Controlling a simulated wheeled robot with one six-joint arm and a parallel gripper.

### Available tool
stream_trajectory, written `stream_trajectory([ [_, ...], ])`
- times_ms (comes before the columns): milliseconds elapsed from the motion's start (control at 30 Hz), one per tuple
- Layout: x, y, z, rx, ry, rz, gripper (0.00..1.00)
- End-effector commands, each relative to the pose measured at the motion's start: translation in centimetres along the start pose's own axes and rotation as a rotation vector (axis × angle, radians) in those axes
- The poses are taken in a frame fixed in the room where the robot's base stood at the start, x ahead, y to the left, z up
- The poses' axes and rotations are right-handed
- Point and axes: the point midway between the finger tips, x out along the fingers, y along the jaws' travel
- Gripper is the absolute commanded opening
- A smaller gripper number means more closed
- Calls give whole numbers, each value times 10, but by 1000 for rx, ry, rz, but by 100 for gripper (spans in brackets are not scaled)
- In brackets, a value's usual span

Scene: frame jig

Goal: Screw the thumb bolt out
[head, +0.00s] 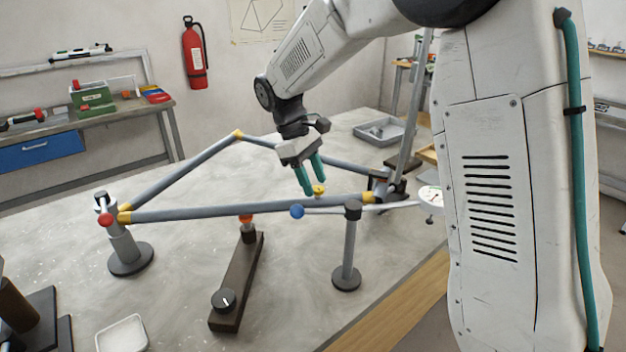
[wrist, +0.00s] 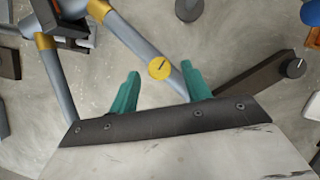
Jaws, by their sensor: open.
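The thumb bolt (head: 319,190) has a round yellow head and sits on the grey lower tube (head: 250,209) of the bike-like frame, near its right end. In the wrist view its yellow head (wrist: 160,68) shows a dark line across it. My gripper (head: 314,188) is open, with teal fingers pointing down at the bolt. In the wrist view the fingertips of my gripper (wrist: 160,72) lie on either side of the head, which appears between them. I cannot tell whether the fingers touch it. No thread shows.
A dark bar with a black knob (head: 223,300) lies in front. A white dish (head: 122,333) is front left, a grey tray (head: 380,131) at the back. The table's middle is mostly bare.

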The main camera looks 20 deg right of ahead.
Motion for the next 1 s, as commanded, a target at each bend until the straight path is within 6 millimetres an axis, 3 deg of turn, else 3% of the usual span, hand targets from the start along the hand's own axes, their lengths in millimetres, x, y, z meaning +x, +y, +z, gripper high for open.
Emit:
stream_trajectory([
  [400,-64,-1,-1,-2,1,1,48],
  [867,-72,2,1,4,1,-2,48],
  [1000,-81,15,28,55,29,-6,48],
])
